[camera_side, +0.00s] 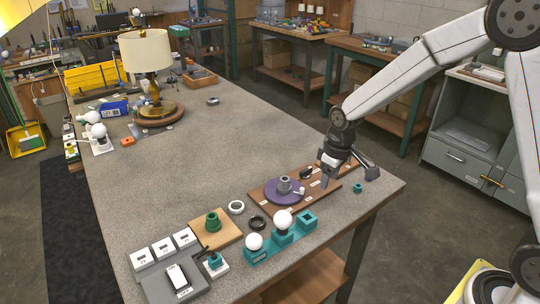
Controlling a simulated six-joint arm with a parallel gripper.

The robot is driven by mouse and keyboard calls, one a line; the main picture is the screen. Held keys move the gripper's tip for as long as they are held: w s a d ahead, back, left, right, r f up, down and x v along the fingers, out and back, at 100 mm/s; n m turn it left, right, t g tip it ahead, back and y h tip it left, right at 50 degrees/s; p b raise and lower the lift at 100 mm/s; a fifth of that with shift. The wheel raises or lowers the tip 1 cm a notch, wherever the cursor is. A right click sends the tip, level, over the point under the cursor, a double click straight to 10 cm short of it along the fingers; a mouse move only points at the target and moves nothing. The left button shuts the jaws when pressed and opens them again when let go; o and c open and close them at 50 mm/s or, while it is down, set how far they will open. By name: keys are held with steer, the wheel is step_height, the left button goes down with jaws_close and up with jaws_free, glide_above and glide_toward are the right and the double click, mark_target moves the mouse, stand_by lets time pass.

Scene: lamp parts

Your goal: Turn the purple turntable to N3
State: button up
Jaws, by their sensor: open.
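The purple turntable (275,193) sits on a brown wooden board (264,205) near the front right of the bench. A grey hub stands at its middle, and a small pale knob shows on its right side. Several white labels lie on the board around it; their text is too small to read. My gripper (348,180) is open, pointing down over the right part of the board. It is to the right of the turntable and apart from it. Whether its fingertips touch the board cannot be told.
A teal holder (283,236) with white bulbs stands in front of the board. A white ring (236,207) and a black ring (257,223) lie left of it. A small teal piece (357,188) lies right of my gripper. The bench's middle is clear; a lamp (148,55) stands far back.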

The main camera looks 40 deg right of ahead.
mark_target(303, 188)
steer(key=w+d+f+n, duration=0.1)
steer(key=w+f, duration=0.1)
steer(key=w, duration=0.2)
steer(key=w+d+f+n, duration=0.1)
steer(key=w+f, duration=0.1)
steer(key=w, duration=0.2)
steer(key=w+d+f+g, duration=0.1)
steer(key=w, duration=0.3)
steer(key=shift+d+f+n, duration=0.15)
steer(key=shift+f+n, duration=0.25)
steer(key=shift+w+d+f, duration=0.15)
steer(key=shift+w+f, duration=0.15)
steer(key=shift+w, duration=0.05)
steer(key=shift+f, duration=0.2)
steer(key=shift+f, duration=3.7)
jaws_close()
